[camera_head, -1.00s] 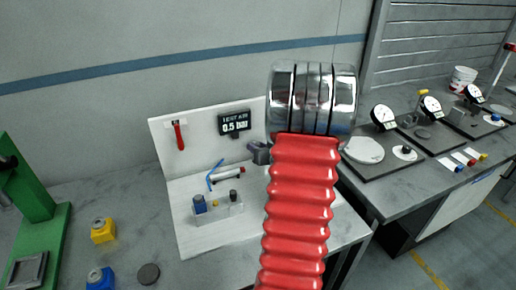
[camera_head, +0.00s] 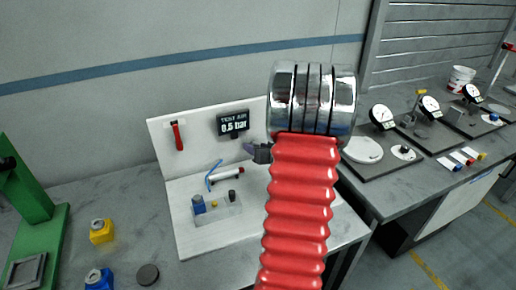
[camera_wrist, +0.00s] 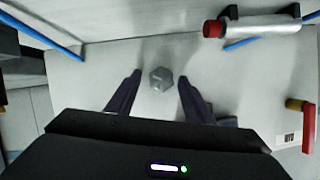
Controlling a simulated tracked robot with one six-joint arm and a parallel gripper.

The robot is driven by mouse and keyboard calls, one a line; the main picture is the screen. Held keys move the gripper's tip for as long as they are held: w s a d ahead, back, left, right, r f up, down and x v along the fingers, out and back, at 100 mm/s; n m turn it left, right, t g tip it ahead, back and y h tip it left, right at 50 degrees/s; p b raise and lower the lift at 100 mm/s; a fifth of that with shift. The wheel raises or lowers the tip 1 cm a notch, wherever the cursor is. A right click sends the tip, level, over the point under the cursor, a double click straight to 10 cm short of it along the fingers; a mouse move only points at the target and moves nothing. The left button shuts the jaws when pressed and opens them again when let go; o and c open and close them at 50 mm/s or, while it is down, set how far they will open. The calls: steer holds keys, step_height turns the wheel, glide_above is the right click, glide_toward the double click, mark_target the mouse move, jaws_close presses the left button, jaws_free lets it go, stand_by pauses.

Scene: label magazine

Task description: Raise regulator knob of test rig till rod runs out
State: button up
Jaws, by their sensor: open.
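The test rig is a white L-shaped panel (camera_head: 160,150) with a dark display (camera_head: 233,123) reading TEST AIR 0.5 bar. A silver cylinder with a red end (camera_head: 226,174) lies on its base; it also shows in the wrist view (camera_wrist: 250,26). No extended rod is discernible. A grey faceted knob (camera_wrist: 160,79), seemingly the regulator knob, shows in the wrist view; I cannot make it out in the head view. My gripper (camera_wrist: 160,95) is open, its dark fingers on either side of the knob, apparently not touching it. In the head view my gripper (camera_head: 257,151) is partly hidden by my red arm.
A clear block (camera_head: 222,208) with blue, yellow and dark parts stands on the rig base. A blue hose (camera_head: 210,178) curves by the cylinder. A red-handled item (camera_head: 177,136) hangs on the panel. Gauge stands (camera_head: 383,118) stand at right.

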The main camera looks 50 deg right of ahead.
steer(key=v, duration=1.3)
steer(key=shift+s, duration=0.35)
steer(key=shift+w+a+r, duration=0.1)
steer(key=shift+w+a, duration=0.05)
steer(key=shift+a, duration=0.05)
stand_by(1.0)
